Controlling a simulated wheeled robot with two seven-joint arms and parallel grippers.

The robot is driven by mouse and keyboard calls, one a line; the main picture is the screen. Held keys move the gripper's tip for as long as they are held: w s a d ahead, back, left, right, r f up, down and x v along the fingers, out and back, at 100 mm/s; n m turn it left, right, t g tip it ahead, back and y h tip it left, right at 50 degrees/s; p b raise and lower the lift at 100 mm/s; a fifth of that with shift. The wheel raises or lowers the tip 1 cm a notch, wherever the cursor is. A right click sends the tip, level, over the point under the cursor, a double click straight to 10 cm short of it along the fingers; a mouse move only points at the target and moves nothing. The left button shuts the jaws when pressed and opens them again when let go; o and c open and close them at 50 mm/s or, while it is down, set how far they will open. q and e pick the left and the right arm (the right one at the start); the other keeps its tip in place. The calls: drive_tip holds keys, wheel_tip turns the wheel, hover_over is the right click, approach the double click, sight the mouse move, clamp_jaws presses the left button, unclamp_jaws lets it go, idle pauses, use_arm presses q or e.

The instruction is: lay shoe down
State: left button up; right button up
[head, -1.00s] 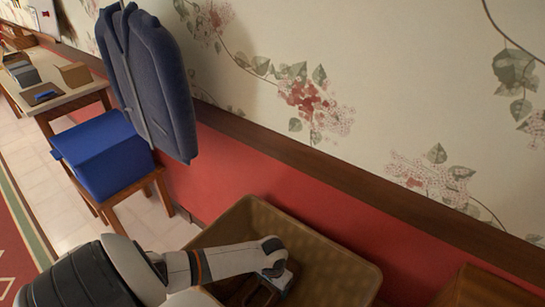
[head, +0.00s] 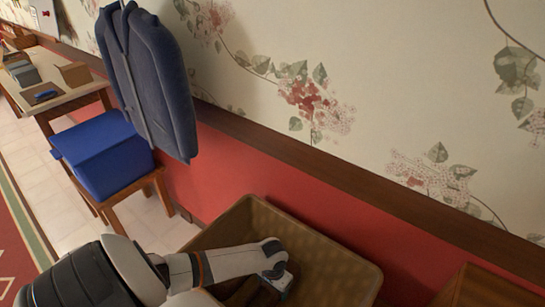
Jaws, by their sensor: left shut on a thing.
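My left arm comes in from the lower left and reaches into a tan, open-topped bin (head: 352,268) that stands by the red wall. My left gripper (head: 279,282) is inside the bin, pointing down, and is shut on a brown shoe (head: 243,292). Only a dark brown part of the shoe shows beneath my arm. The rest of it is hidden by the arm and cut off by the bottom of the picture. I cannot tell whether the shoe touches the bin's floor. My right gripper is not in view.
A table (head: 62,98) with small items is farther left. A wooden piece (head: 485,288) stands right of the bin. Tiled floor (head: 40,182) is clear.

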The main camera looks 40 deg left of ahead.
use_arm(q)
drive_tip(key=shift+f, duration=0.35)
drive_tip(key=o, duration=1.3)
drive_tip(key=shift+r, duration=0.1)
wheel_tip(320, 180, up, 12)
drive_tip(key=p, duration=0.2)
drive_tip(key=shift+p, duration=0.35)
